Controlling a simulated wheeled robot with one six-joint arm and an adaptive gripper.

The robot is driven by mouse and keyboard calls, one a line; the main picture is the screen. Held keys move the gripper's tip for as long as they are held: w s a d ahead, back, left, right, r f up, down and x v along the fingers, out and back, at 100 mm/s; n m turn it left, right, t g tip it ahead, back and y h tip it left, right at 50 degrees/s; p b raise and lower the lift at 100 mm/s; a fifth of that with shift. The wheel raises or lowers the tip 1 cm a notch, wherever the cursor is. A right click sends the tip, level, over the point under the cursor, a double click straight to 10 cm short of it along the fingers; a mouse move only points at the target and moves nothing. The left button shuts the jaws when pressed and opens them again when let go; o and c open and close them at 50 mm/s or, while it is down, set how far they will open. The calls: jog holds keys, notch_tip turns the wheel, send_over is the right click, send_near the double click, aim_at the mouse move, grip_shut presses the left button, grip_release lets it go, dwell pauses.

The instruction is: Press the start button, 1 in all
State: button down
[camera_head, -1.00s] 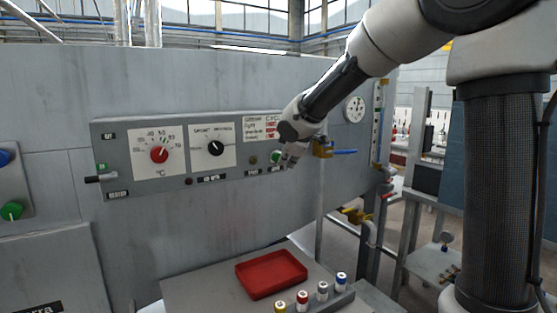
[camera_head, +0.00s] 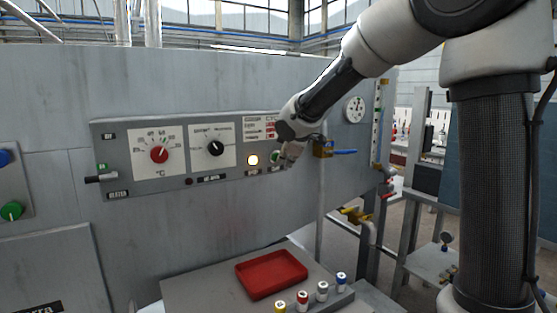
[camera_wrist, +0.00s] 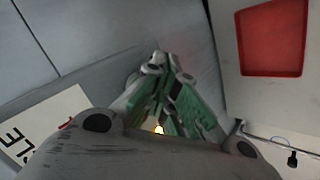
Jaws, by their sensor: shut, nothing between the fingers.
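The green start button (camera_head: 275,156) is on the right part of the grey control panel (camera_head: 170,187) in the head view, mostly covered by my gripper (camera_head: 281,160). My gripper is shut and empty, with its fingertips at or very close to the button; I cannot tell whether they touch it. A round lamp (camera_head: 252,160) just left of the button glows yellow-white. In the wrist view my gripper (camera_wrist: 167,62) shows green-sided fingers drawn together, and the lit lamp (camera_wrist: 158,130) shows between them. The button is not visible in that view.
The panel also carries a red knob (camera_head: 159,155), a black knob (camera_head: 215,148) and a lever (camera_head: 96,179). Below, a red tray (camera_head: 271,291) and several capped cylinders (camera_head: 302,298) stand on a table.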

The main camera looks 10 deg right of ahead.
jog(key=shift+s, duration=0.1)
jog(key=shift+s+d, duration=0.25)
jog(key=shift+s, duration=0.5)
jog(key=s, duration=0.1)
jog(key=s+d, duration=0.1)
jog(key=s, duration=0.2)
jog(key=shift+s+d, duration=0.25)
jog(key=shift+s, duration=0.15)
jog(key=shift+d, duration=0.1)
dwell(0.5)
